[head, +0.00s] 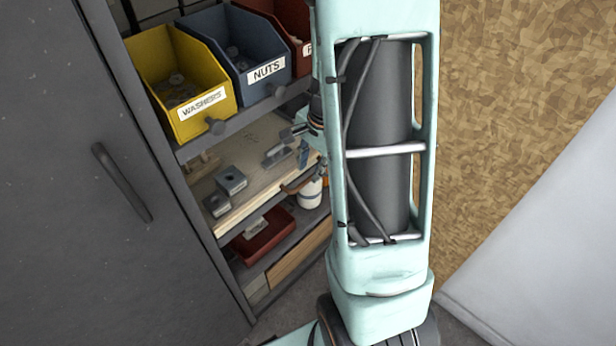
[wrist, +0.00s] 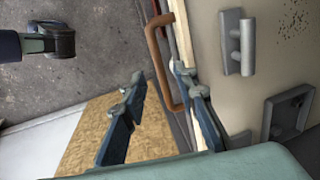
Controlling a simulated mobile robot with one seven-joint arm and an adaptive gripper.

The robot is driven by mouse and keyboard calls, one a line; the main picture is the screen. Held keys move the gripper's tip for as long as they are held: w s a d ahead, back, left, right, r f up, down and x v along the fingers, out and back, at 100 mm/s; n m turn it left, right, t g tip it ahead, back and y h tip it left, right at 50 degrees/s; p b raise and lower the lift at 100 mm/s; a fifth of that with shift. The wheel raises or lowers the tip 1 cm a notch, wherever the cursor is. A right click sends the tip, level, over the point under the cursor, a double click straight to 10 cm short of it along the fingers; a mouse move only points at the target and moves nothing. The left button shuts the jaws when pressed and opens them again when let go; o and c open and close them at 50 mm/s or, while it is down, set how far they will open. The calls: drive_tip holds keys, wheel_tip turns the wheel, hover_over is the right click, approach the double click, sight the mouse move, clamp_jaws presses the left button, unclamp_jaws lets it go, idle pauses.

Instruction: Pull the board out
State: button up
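The board (head: 262,140) is a pale wooden shelf in the dark cabinet, below the bins, with metal pieces on top. Its copper-brown bar handle (head: 298,185) is on the front edge, partly behind my arm. In the wrist view the handle (wrist: 163,68) runs along the edge of the board (wrist: 225,105). My gripper (wrist: 161,84) is open, one finger on each side of the handle's lower part. The right finger overlaps the board's edge; I cannot tell whether it touches. In the head view my arm hides most of the gripper.
Yellow washers (head: 195,85), blue nuts (head: 240,55) and red bins sit on the shelf above. Metal blocks (head: 231,180) lie on the board. A white bottle (head: 311,192) and a red tray (head: 263,236) are below. A dark cabinet door (head: 90,200) stands at the left.

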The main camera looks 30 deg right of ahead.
sight(308, 179)
drive_tip(key=shift+w+a+f+b, duration=0.1)
drive_tip(key=shift+w+f+b, duration=0.05)
drive_tip(key=shift+f, duration=0.7)
drive_tip(key=shift+w+f+b, duration=0.15)
drive_tip(key=shift+f, duration=0.7)
clamp_jaws()
